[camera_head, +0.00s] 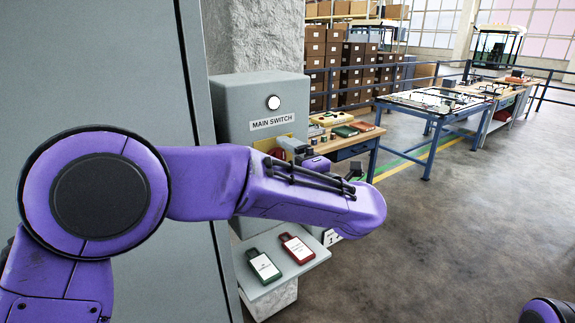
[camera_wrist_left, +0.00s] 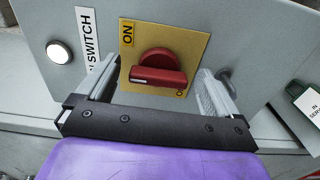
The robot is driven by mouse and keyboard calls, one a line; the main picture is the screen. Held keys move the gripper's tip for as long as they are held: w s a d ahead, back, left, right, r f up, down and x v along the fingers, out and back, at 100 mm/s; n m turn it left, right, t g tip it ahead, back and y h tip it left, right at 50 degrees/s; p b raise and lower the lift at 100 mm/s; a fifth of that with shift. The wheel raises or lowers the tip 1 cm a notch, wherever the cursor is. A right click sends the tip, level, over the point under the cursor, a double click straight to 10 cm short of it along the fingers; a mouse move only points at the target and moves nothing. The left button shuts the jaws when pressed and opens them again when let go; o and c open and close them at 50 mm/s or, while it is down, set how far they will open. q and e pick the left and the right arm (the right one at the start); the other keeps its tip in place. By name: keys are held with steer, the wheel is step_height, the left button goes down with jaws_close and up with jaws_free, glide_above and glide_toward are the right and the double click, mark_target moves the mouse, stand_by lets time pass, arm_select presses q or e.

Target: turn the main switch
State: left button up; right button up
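The main switch is a red rotary knob (camera_wrist_left: 158,68) on a yellow plate (camera_wrist_left: 190,45) marked "ON" at one corner; another marking is partly hidden by the knob. The plate sits on a grey box (camera_head: 235,98) labelled "MAIN SWITCH" (camera_head: 272,122). In the head view the knob (camera_head: 277,153) is mostly hidden by my left arm. My left gripper (camera_wrist_left: 158,78) is open before the plate, one finger on each side of the knob, with gaps visible. It also shows in the head view (camera_head: 287,147). My right gripper is out of view.
A round white lamp (camera_head: 273,102) is on the box above the label. A green-framed tag (camera_head: 264,267) and a red-framed tag (camera_head: 297,248) lie on a grey shelf (camera_head: 285,278) below. A workbench (camera_head: 350,147) stands behind; the floor at right is clear.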

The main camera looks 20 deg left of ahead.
arm_select(q)
steer(key=shift+d, duration=0.1)
steer(key=b+v, duration=0.4)
steer(key=v, duration=0.6)
steer(key=shift+s, duration=0.2)
steer(key=shift+d, duration=0.15)
